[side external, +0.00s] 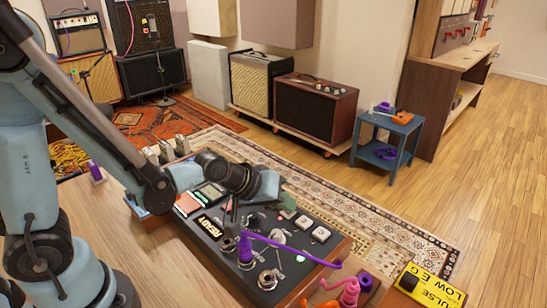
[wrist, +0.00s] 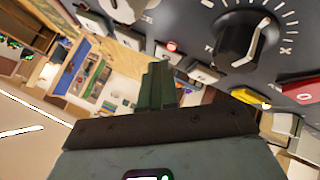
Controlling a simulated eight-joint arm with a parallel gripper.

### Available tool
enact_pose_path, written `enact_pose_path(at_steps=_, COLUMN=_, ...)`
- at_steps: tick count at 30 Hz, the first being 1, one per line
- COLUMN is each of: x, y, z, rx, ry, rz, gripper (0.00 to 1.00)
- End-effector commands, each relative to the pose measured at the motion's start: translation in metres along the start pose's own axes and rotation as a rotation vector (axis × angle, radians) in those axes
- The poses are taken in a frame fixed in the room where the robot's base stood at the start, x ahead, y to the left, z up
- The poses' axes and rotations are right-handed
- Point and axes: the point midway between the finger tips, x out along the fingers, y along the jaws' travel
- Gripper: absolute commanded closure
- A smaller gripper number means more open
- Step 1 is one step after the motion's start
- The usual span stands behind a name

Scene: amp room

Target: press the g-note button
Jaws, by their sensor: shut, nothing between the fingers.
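In the wrist view, several pale buttons (wrist: 204,75), a yellow one (wrist: 250,98) and a red one (wrist: 302,93) line the panel edge. I cannot read which is the g-note button. My gripper (side external: 288,212) is shut and empty, over the far side of the panel. Its dark green fingers (wrist: 158,78) show beside the pale buttons; contact cannot be told.
A purple cable (side external: 290,250) arches over the panel's near right. A yellow box (side external: 430,287) reading PULSE LOW E G lies at the lower right. A large black knob (wrist: 245,40) is close in the wrist view. Amplifiers (side external: 316,107) and a blue side table (side external: 388,130) stand beyond.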

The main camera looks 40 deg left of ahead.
Motion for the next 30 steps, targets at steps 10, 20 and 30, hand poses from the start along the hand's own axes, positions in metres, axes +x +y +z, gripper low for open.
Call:
enact_pose_path(at_steps=10, x=-0.006, y=0.004, z=-0.004, rx=0.0, ry=-0.001, rz=-0.001, gripper=1.0)
enact_pose_path(at_steps=20, x=-0.013, y=0.009, z=-0.009, rx=0.0, ry=-0.001, rz=0.0, gripper=1.0)
enact_pose_path(at_steps=30, x=-0.016, y=0.011, z=-0.011, rx=0.0, ry=0.0, rz=0.0, gripper=1.0)
